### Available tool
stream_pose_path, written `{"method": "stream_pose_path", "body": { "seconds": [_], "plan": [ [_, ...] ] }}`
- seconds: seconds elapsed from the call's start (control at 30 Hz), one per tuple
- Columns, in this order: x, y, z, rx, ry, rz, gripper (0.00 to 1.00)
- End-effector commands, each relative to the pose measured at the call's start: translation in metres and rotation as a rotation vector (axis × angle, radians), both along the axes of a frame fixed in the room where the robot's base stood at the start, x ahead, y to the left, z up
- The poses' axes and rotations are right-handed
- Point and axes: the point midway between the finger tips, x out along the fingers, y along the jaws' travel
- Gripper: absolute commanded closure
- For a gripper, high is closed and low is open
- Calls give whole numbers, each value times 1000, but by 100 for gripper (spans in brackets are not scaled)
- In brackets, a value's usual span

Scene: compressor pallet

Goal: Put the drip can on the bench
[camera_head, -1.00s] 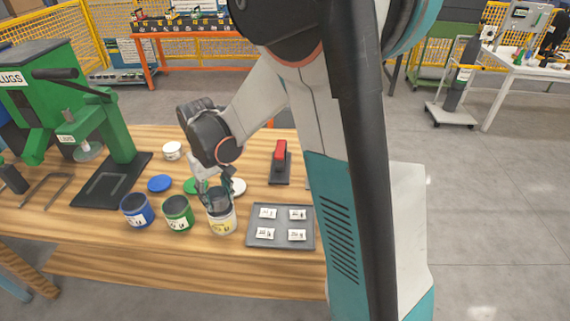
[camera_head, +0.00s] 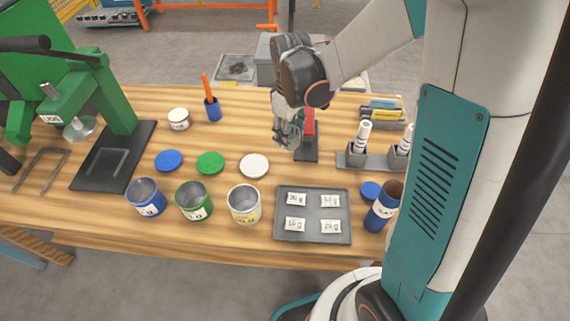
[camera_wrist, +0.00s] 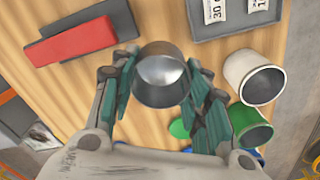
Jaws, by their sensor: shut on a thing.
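A small grey metal can, which I take to be the drip can, sits between my gripper's fingers in the wrist view (camera_wrist: 161,76). My gripper (camera_head: 287,133) is shut on it. In the head view the can is mostly hidden by the fingers; I see a grey part of it (camera_head: 291,139). My gripper is over the wooden bench (camera_head: 120,236), just left of a red-topped dark tool (camera_head: 308,131). Whether the can touches the bench top is hard to tell.
Blue (camera_head: 146,203), green (camera_head: 194,206) and white (camera_head: 244,211) open cans stand along the front, their lids behind them. A grey tray (camera_head: 283,235) with label cards lies right of them. A green press (camera_head: 110,90) stands left. Bare wood lies between the lids and the red-topped tool.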

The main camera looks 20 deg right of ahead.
Motion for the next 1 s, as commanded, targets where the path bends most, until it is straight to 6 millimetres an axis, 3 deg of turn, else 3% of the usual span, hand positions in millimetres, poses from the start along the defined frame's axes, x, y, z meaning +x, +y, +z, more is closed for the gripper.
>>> {"method": "stream_pose_path", "body": {
  "seconds": [0.1,0.3,0.63,0.87,1.0],
  "plan": [
    [0,0,-34,0,0,-1,81],
    [0,0,-76,0,0,-2,81],
    [0,0,-100,0,0,-2,81],
    [0,0,-132,0,0,-2,81],
    [0,0,-134,0,0,-2,81]
  ]
}}
